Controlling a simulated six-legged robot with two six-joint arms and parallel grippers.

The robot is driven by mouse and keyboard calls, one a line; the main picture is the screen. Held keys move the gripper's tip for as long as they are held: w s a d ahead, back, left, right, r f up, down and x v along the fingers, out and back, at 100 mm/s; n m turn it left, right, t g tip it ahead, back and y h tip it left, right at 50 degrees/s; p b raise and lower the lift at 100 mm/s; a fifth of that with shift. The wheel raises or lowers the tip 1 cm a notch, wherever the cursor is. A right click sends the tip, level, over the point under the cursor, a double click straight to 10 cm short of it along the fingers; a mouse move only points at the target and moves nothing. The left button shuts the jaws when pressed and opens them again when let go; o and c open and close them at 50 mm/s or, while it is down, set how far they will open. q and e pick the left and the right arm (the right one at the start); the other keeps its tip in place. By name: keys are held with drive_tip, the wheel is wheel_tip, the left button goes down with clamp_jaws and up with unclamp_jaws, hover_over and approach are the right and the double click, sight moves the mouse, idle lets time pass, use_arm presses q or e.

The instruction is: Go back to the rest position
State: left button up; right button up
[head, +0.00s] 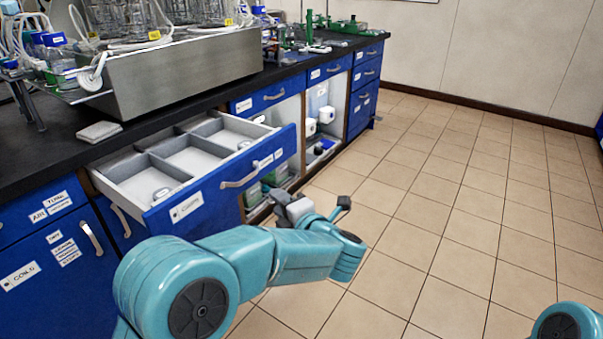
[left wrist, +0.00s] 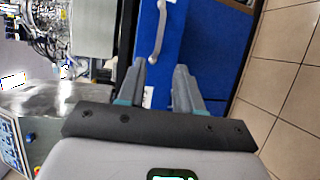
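My left gripper (head: 274,195) is in front of the blue cabinets, just right of an open drawer (head: 215,186). In the left wrist view, its two fingers (left wrist: 160,78) stand apart with nothing between them. Beyond them is a blue front with a metal handle (left wrist: 158,35); I see no contact with it. My left arm (head: 285,256) reaches forward from the lower left. My right gripper is out of view; only a teal part of my right arm (head: 567,322) shows at the lower right.
The black bench (head: 60,150) carries a steel bioreactor unit (head: 185,75), bottles and tubing. Open shelves (head: 320,118) lie farther along. The tiled floor (head: 440,200) to the right is clear.

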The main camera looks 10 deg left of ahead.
use_arm(q)
drive_tip(key=s+a+f+m+g+h, duration=0.1)
drive_tip(key=s+a+f+m, duration=0.1)
drive_tip(key=a+f, duration=0.6)
drive_tip(key=s+a+f+m+g, duration=0.1)
drive_tip(key=a+f+m, duration=0.2)
drive_tip(key=a+f, duration=0.55)
drive_tip(key=s+d+f+m+g+h, duration=0.2)
drive_tip(key=s+d+f+m+h, duration=0.35)
drive_tip(key=s+f, duration=0.35)
drive_tip(key=s+d+f+m+g+h, duration=0.2)
drive_tip(key=s+d+f+m+h, duration=0.35)
drive_tip(key=f, duration=0.55)
drive_tip(key=s+d+m+g+h, duration=0.2)
drive_tip(key=s+d+m+g, duration=0.15)
drive_tip(key=s, duration=0.45)
drive_tip(key=s+d+m+g+h, duration=0.1)
drive_tip(key=s+d+m+g, duration=0.1)
drive_tip(key=s+d+m, duration=0.45)
wheel_tip(320, 180, up, 23)
drive_tip(key=s+a+p, duration=0.1)
drive_tip(key=p, duration=2.2)
drive_tip(key=shift+s+a+f, duration=0.2)
drive_tip(key=shift+a, duration=0.15)
